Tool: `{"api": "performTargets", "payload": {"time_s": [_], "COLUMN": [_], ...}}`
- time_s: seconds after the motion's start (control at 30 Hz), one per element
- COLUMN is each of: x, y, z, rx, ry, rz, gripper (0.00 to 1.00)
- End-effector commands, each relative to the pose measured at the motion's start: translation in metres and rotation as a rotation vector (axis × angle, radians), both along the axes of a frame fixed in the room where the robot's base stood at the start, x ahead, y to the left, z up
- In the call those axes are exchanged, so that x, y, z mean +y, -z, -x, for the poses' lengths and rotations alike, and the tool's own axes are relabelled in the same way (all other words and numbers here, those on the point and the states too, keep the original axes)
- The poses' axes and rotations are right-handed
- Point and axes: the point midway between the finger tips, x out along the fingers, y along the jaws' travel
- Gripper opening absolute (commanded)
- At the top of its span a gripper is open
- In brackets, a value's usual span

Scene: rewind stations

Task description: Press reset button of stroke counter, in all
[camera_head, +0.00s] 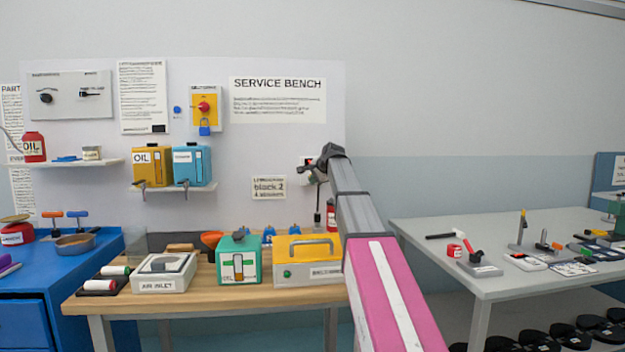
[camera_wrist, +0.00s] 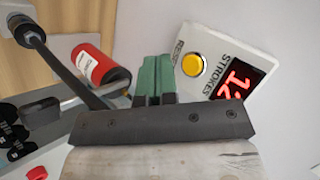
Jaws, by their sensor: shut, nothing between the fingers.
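The stroke counter (camera_wrist: 218,108) is a white panel on the wall, marked STROKES and RESET. Its red lit display (camera_wrist: 236,76) shows digits starting with 12, partly cut off by my gripper. The round yellow reset button (camera_wrist: 193,65) sits beside the RESET lettering, to the right of my fingertips. My gripper (camera_wrist: 156,75) has green fingers, shut and empty, and they look apart from the button in the picture. In the head view, the counter (camera_head: 304,163) is mostly hidden behind my gripper and wrist.
A red bottle (camera_wrist: 99,66) is left of my fingers, and a dark lever (camera_wrist: 52,58) with a round end is at far left.

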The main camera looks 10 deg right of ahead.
Motion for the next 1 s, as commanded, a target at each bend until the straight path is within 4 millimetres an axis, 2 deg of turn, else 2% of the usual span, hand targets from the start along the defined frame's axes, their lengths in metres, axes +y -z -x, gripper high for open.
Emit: {"api": "performTargets", "payload": {"time_s": [0.1, 0.33, 1.0], "x": [0.0, 0.0, 0.0], "y": [-0.001, 0.0, 0.0], "z": [-0.018, -0.036, -0.037], "rx": [0.0, 0.0, 0.0], "ry": [0.0, 0.0, 0.0], "rz": [0.0, 0.0, 0.0], "gripper": [0.0, 0.0, 0.0]}}
